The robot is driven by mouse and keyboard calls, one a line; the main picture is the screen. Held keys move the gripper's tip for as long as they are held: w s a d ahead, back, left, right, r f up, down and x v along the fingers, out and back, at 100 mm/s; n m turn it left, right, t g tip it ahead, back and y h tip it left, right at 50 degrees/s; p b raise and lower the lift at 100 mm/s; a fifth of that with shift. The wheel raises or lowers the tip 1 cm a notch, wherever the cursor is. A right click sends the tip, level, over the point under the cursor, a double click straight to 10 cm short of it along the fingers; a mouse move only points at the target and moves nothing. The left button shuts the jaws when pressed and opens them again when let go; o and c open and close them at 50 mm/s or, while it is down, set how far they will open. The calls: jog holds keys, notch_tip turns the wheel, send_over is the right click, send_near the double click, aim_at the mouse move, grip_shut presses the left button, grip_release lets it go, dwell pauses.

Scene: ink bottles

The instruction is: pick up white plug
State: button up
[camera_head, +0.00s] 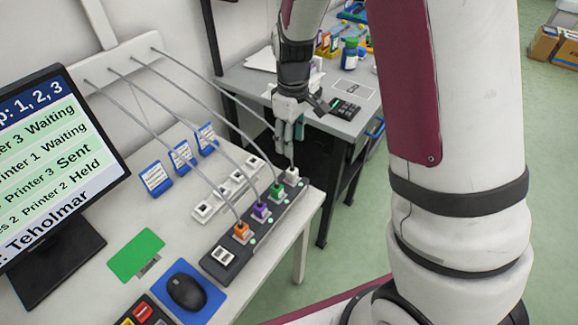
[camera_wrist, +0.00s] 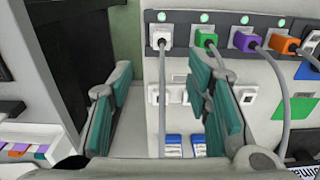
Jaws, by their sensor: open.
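The white plug (camera_head: 292,174) sits at the far end of the dark power strip (camera_head: 216,264), with its grey cord rising from it. In the wrist view the white plug (camera_wrist: 160,40) is at the upper middle, and its cord runs down between the fingers. My gripper (camera_head: 289,130) is above and slightly behind the white plug in the head view. In the wrist view my gripper (camera_wrist: 162,68) is open, with teal finger pads either side of the cord. Its fingers appear apart from the plug; exact depth is hard to tell.
Green (camera_head: 278,189), purple (camera_head: 261,210) and orange (camera_head: 241,231) plugs sit along the same strip, with cords to a white wall panel (camera_head: 118,60). A white socket row (camera_head: 204,212) lies behind. A monitor (camera_head: 50,165) and mouse (camera_head: 187,292) are nearer. A grey desk (camera_head: 250,85) stands beyond.

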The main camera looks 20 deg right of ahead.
aim_at(292, 170)
notch_tip(292, 170, down, 7)
jog(key=shift+r, duration=0.1)
jog(key=shift+s+f, duration=0.2)
jog(key=shift+f, duration=2.55)
grip_shut()
